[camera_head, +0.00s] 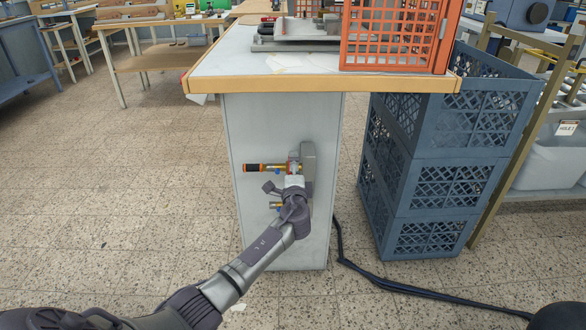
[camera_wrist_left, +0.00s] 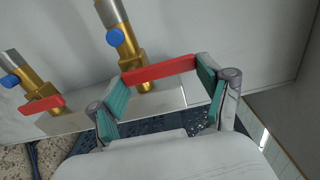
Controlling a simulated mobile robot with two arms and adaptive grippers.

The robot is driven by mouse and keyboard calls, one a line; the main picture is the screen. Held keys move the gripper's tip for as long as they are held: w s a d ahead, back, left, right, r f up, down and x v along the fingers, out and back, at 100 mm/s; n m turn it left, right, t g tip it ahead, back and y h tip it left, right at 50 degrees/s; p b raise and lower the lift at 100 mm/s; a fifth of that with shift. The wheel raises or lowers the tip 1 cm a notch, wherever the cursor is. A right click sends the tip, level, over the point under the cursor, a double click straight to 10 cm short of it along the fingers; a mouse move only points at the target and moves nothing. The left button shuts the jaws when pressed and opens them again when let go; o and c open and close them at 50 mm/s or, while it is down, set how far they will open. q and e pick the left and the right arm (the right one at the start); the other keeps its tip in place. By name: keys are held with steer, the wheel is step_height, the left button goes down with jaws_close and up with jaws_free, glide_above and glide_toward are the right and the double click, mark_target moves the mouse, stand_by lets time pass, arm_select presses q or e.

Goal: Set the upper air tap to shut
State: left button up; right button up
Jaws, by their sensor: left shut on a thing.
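The upper air tap (camera_wrist_left: 129,50) is brass with a blue knob and a red lever (camera_wrist_left: 158,69). The lever lies roughly across the tap's pipe. My left gripper (camera_wrist_left: 163,88) is shut on this lever, one finger pad at each end. In the head view my left gripper (camera_head: 293,182) is at the upper tap (camera_head: 268,167) on the grey side panel and hides part of it. The lower tap (camera_head: 275,206) is partly hidden by my arm; it shows at left in the wrist view (camera_wrist_left: 36,90), its red lever also across its pipe. My right gripper is out of view.
The panel (camera_head: 285,120) stands under a table top (camera_head: 230,63) that overhangs the taps. Stacked blue crates (camera_head: 440,180) stand close on the right, with a black hose (camera_head: 375,278) on the floor before them. The tiled floor at left is clear.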

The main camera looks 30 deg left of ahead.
arm_select(q)
steer(key=o, duration=1.1)
steer(key=v, duration=1.2)
steer(key=shift+s, duration=0.1)
